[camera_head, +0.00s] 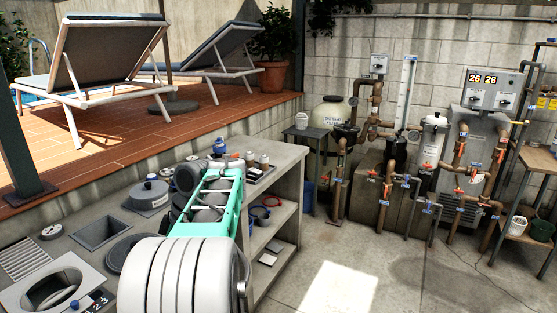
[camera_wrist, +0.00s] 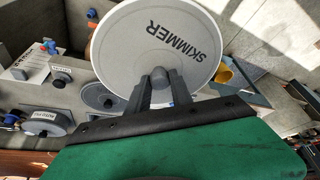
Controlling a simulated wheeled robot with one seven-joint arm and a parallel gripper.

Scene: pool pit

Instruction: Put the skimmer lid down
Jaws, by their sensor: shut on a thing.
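The skimmer lid (camera_wrist: 158,28) is a pale round disc with the word SKIMMER on it, seen in the wrist view. My gripper (camera_wrist: 160,84) is shut on the grey knob at the lid's centre, one dark finger on each side. The lid hangs in the air with its labelled face toward the wrist camera. In the head view my own arm covers much of the counter, and I cannot clearly make out the lid or the fingers there.
Pipework (camera_head: 386,185) stands right, beyond open floor.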

